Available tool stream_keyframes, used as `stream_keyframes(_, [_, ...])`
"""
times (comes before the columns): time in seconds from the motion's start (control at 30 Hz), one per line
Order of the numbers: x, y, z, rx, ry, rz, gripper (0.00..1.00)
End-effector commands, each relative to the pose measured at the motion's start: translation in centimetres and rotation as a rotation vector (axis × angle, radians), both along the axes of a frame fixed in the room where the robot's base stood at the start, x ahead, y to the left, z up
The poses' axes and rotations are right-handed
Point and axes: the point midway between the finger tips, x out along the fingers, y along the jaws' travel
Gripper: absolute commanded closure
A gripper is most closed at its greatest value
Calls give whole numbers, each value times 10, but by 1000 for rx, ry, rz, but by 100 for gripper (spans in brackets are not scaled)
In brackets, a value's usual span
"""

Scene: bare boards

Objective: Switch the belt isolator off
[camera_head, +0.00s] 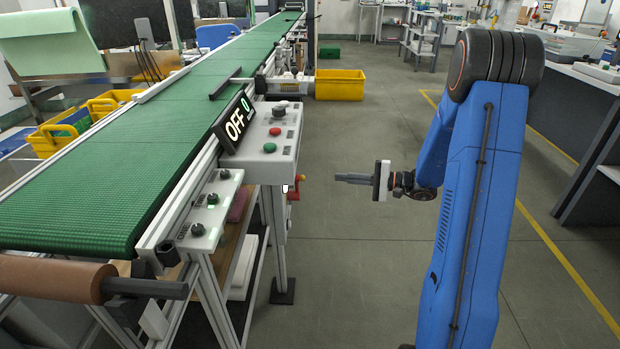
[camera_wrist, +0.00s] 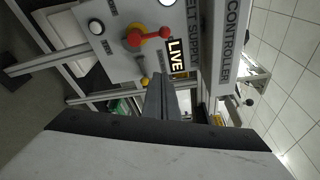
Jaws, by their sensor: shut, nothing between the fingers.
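The belt isolator (camera_wrist: 135,37) shows in the wrist view as a red handle on a yellow round base, on a grey panel marked as a belt supply. Its red arm points right in that view and ends in a red ball. A lit sign (camera_wrist: 176,57) beside it reads LIVE. In the head view the red handle (camera_head: 295,184) shows edge-on at the right side of the machine frame. My gripper (camera_head: 341,178) is shut and empty, to the right of the handle, apart from it and pointing towards it. It also shows in the wrist view (camera_wrist: 160,78).
A control box (camera_head: 270,145) with red and green buttons stands beside the green conveyor (camera_head: 130,150). A sign (camera_head: 234,122) on it reads OFF 0. A yellow crate (camera_head: 340,85) stands farther back. The floor around my gripper is clear.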

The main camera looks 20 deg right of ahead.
Motion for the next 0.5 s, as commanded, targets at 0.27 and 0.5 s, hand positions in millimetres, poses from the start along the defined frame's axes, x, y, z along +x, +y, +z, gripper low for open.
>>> stream_keyframes(0.27, [0, 1, 0, 0, 0, 1, 100])
stream_keyframes(0.5, [10, 18, -2, -1, 1, 4, 100])
